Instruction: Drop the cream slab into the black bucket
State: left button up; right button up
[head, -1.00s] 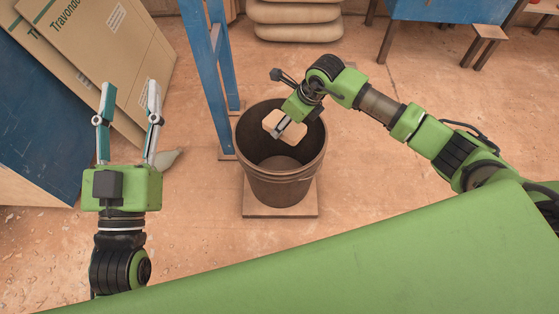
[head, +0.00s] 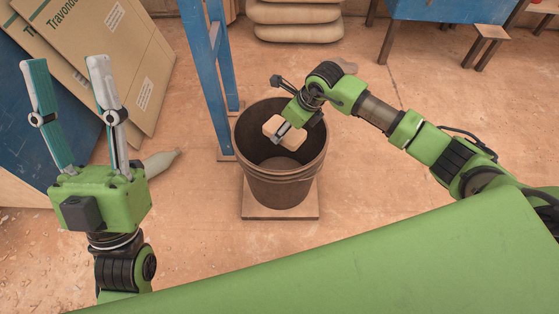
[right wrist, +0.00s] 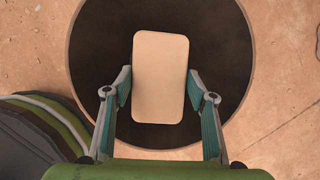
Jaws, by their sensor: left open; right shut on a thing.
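The cream slab (head: 279,129) is held by my right gripper (head: 284,131) over the open mouth of the black bucket (head: 286,185). In the right wrist view the slab (right wrist: 160,75) sits between the two fingers, whose pads press its sides near its lower end, with the dark inside of the bucket (right wrist: 90,60) behind it. The slab lies within the rim's outline in both views; its exact height over the rim is hard to tell. My left gripper (head: 70,95) is open and empty, raised at the left, away from the bucket.
The bucket stands on a small wooden board (head: 250,209). A blue post frame (head: 209,80) rises just left of it. Cardboard sheets (head: 130,65) lean at the far left, and a grey bottle-shaped thing (head: 160,163) lies on the floor. Stacked sacks (head: 296,14) are behind.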

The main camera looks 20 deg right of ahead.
dwell(0.3)
jog(key=o, duration=1.6)
jog(key=shift+o, duration=0.2)
jog(key=shift+f, duration=0.1)
jog(key=v, duration=1.2)
